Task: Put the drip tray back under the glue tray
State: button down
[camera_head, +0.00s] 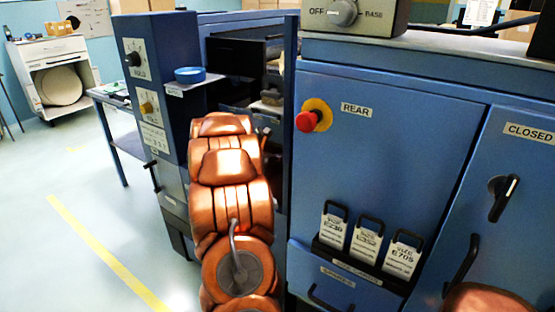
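My arm reaches forward from the bottom centre toward the dark opening (236,58) between the blue control column and the blue cabinet. My gripper is hidden beyond the far end of the arm, so I cannot see its fingers or whether it holds anything. I cannot make out a drip tray or a glue tray for certain. Some pale and dark parts (272,97) show inside the opening, too small and shaded to name.
The control column (150,60) with knobs stands left of my arm; a small shelf on it holds a blue round dish (190,75). The blue cabinet (390,120) with a red button (307,121), tag holders and handles closes off the right. Open floor (60,250) lies left.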

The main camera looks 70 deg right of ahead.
jog(key=shift+f, duration=0.2)
jog(key=c, duration=1.3)
grip_release()
jog(key=shift+r, duration=0.1)
jog(key=shift+r, duration=0.15)
